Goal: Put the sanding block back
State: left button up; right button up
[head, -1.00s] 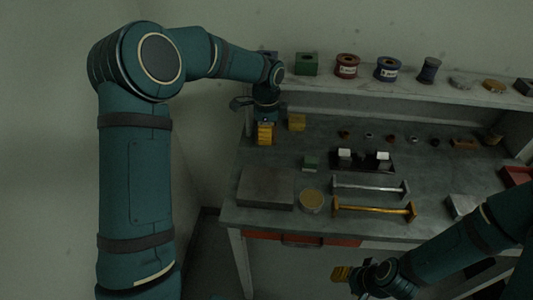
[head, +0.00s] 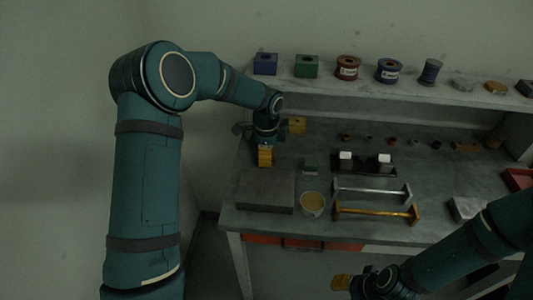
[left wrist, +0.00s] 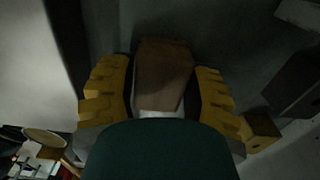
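My left gripper (head: 265,157) points down above the left end of the workbench, in front of a small yellow block (head: 297,125). In the left wrist view its yellow fingers (left wrist: 160,95) stand on both sides of a brown block (left wrist: 163,75), which looks like the sanding block. Dark inner pads seem to touch both its sides, so I read the gripper as shut on it. In the head view I cannot make this block out. My right gripper (head: 343,283) is low in front of the bench, and its finger gap cannot be judged.
A grey plate (head: 265,190), a round tin (head: 312,203), a small green block (head: 310,166) and two bar handles (head: 375,210) lie on the bench. A dark holder with white-topped pieces (head: 364,163) stands behind. A shelf (head: 455,92) carries boxes and spools.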

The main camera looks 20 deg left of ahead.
pick_arm(q)
jog(key=shift+o, duration=1)
jog(key=shift+r, duration=0.2)
notch_tip(320, 180, up, 12)
jog(key=p, duration=0.2)
jog(key=shift+r, duration=0.1)
